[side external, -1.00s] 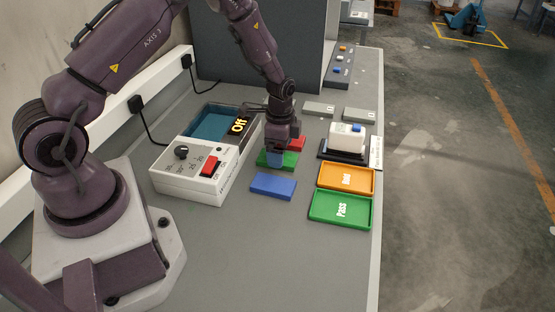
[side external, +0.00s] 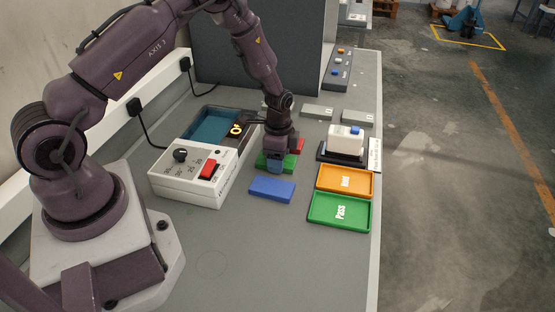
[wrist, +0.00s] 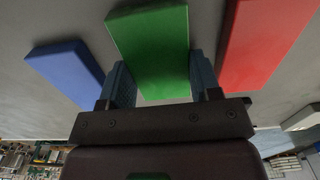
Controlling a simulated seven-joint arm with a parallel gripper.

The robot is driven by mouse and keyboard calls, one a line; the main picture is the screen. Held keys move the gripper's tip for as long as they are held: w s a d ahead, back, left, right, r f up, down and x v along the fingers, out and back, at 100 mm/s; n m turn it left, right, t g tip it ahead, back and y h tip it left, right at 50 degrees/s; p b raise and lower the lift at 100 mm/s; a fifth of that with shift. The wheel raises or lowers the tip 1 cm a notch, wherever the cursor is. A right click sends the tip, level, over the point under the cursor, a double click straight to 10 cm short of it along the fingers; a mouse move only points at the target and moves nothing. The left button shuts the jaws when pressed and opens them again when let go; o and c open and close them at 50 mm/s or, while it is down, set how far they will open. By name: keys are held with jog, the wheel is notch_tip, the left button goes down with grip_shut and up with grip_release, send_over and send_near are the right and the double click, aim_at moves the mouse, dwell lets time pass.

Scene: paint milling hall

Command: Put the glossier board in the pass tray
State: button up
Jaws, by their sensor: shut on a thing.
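The green board (side external: 290,162) lies on the grey bench, between a blue board (side external: 271,188) and a red board (side external: 299,146). My gripper (side external: 275,165) is down at the green board, shut on it, with one finger on each side. The wrist view shows the green board (wrist: 150,50) between the fingers, the blue board (wrist: 65,70) on the left and the red board (wrist: 265,40) on the right. I cannot tell which board is glossier. The green pass tray (side external: 325,206), marked "Pass", is empty at the bench's right side.
An orange tray (side external: 330,178) adjoins the pass tray on its far side. A white device (side external: 345,142) on a dark base stands behind it. A white control box (side external: 197,182) with a dial and red switch stands left of the boards. The front of the bench is clear.

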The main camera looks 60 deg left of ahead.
jog(key=shift+r, duration=0.6)
jog(key=s+d+r+n, duration=0.1)
jog(key=s+d+r, duration=0.3)
jog(key=s+r, duration=0.9)
jog(key=w+d+r+n, duration=0.5)
jog(key=w+d+n, duration=0.2)
jog(key=w+n, duration=0.1)
jog(key=s+a+f+m, duration=0.6)
jog(key=s+a+m, duration=0.1)
jog(key=s+m, duration=0.1)
jog(key=shift+s+a+f+m, duration=0.2)
jog(key=shift+s+m, duration=0.1)
jog(key=shift+m, duration=0.2)
